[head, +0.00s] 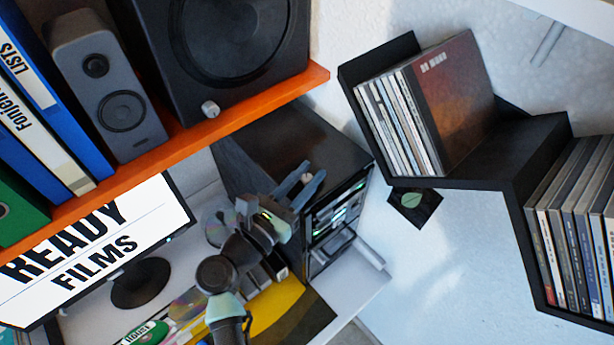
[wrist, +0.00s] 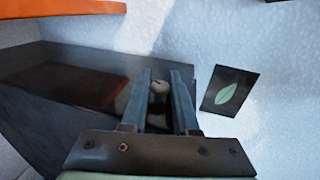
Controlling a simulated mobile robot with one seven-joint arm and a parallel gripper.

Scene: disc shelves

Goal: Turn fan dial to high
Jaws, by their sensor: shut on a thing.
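A small pale round knob, which looks like the fan dial (wrist: 158,87), sits between the two finger tips of my gripper (wrist: 164,80) in the wrist view. It has a short dark mark on its face. The fingers are shut on its sides. In the head view my gripper (head: 308,179) is at the front upper part of the black computer tower (head: 300,140), and the dial is mostly hidden by the fingers. The dial's setting and its labels are not readable.
A dark card with a green leaf (head: 413,204) is right of my gripper. An orange shelf (head: 240,116) with a speaker (head: 240,40) is above left. Black disc shelves (head: 510,150) are at right. A monitor (head: 95,250) stands below left. Loose discs lie near my arm.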

